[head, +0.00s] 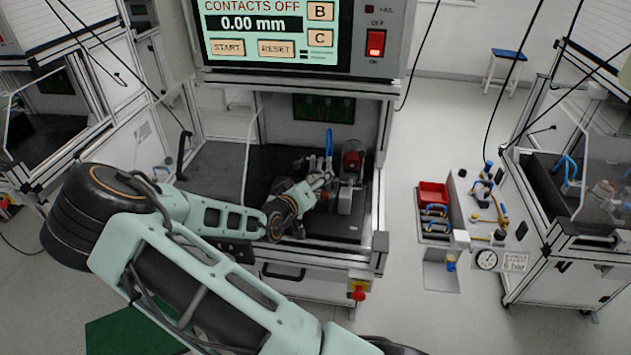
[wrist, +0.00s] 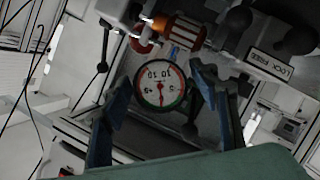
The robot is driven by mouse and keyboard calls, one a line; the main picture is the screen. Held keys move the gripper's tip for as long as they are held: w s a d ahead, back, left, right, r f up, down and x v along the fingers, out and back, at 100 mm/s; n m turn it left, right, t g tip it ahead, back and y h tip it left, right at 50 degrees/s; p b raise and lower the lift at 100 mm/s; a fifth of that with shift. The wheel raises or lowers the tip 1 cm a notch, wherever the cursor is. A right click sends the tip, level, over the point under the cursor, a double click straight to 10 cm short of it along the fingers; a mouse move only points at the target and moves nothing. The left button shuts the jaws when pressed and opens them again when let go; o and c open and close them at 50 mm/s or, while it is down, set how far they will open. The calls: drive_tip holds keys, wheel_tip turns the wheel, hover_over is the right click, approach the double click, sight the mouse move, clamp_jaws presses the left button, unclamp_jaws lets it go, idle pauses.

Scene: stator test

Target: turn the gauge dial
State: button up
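In the wrist view the gauge dial (wrist: 161,87) is a round white face with numbers, a red and green rim and a red needle pointing roughly down. It lies between the two blue-grey fingers of my gripper (wrist: 160,76). The fingers are spread apart, one on each side of the dial; I cannot tell if either touches it. In the head view my gripper (head: 322,182) is inside the test bench, left of a grey cylindrical part (head: 345,200). The dial's face cannot be made out there.
A copper-wound part (wrist: 188,29) and a "LOCK FREE" label (wrist: 264,63) are beyond the dial. A screen (head: 252,30) above the bench reads "CONTACTS OFF" and 0.00 mm. A red bin (head: 432,193) and a separate pressure gauge (head: 486,260) are at right. Bench posts flank my arm.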

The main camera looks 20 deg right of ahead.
idle(0.3)
drive_tip(key=v, duration=1.2)
